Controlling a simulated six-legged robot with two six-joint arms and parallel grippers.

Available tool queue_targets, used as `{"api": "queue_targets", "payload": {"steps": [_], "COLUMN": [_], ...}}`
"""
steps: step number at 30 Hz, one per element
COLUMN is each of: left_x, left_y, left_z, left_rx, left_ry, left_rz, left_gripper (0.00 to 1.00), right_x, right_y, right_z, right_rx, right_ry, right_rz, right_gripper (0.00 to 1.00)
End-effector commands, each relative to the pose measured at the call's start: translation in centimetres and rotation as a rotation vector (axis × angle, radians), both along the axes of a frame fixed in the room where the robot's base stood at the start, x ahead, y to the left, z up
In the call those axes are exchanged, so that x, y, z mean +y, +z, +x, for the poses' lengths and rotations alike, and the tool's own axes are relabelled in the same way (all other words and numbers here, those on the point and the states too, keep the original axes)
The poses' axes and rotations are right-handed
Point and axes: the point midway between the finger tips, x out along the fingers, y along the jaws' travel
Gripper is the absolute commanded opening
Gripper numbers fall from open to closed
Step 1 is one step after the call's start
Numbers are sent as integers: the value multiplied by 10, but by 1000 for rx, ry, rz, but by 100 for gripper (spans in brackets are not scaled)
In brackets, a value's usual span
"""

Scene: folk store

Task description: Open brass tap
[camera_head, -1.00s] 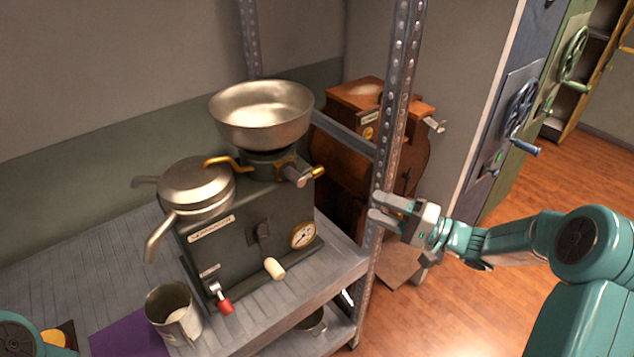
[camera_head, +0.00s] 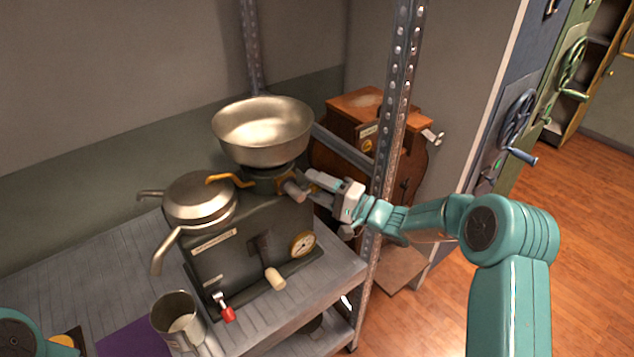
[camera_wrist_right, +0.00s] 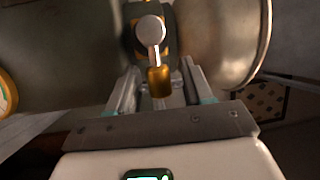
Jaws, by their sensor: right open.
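The brass tap sits under the metal bowl (camera_head: 262,130) on the dark machine (camera_head: 235,255). Its curved brass arm (camera_head: 230,180) points left, and a grey cylindrical end (camera_head: 294,190) faces front right. In the right wrist view its brass tip (camera_wrist_right: 158,82) and round grey end (camera_wrist_right: 150,30) show. My right gripper (camera_head: 314,188) is at the tap's right side, open, with one finger on each side of the brass tip. I cannot tell whether either finger touches it. In the head view the gripper hides the brass tip. My left gripper is not in view.
A lidded pan (camera_head: 200,200), a round gauge (camera_head: 302,244), a wooden-handled lever (camera_head: 275,277) and a red lever (camera_head: 228,314) are on the machine. A metal mug (camera_head: 176,318) stands in front. The perforated shelf post (camera_head: 392,140) rises beside my right arm.

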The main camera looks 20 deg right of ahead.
Motion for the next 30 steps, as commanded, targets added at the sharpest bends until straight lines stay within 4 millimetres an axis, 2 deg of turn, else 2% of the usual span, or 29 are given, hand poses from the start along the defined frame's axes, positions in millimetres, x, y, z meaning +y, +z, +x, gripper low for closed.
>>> {"api": "queue_targets", "payload": {"steps": [7, 8, 12, 13, 22, 26, 30], "left_x": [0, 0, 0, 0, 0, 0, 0], "left_y": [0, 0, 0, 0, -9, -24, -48], "left_z": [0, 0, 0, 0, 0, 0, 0], "left_rx": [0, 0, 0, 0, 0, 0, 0], "left_ry": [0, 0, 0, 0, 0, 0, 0], "left_rz": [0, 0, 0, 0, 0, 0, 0], "left_gripper": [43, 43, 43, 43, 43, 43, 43], "right_x": [0, -1, -1, -1, -1, 0, 0], "right_y": [0, 0, 0, 0, -4, -10, -18], "right_z": [2, 2, 1, 1, 1, 1, 1], "right_rx": [0, 0, 0, 0, 9, 25, 59], "right_ry": [0, 0, 0, 0, 0, 1, 0], "right_rz": [0, 0, 0, 0, 28, 78, 168], "right_gripper": [51, 47, 2, 0, 0, 0, 0]}}
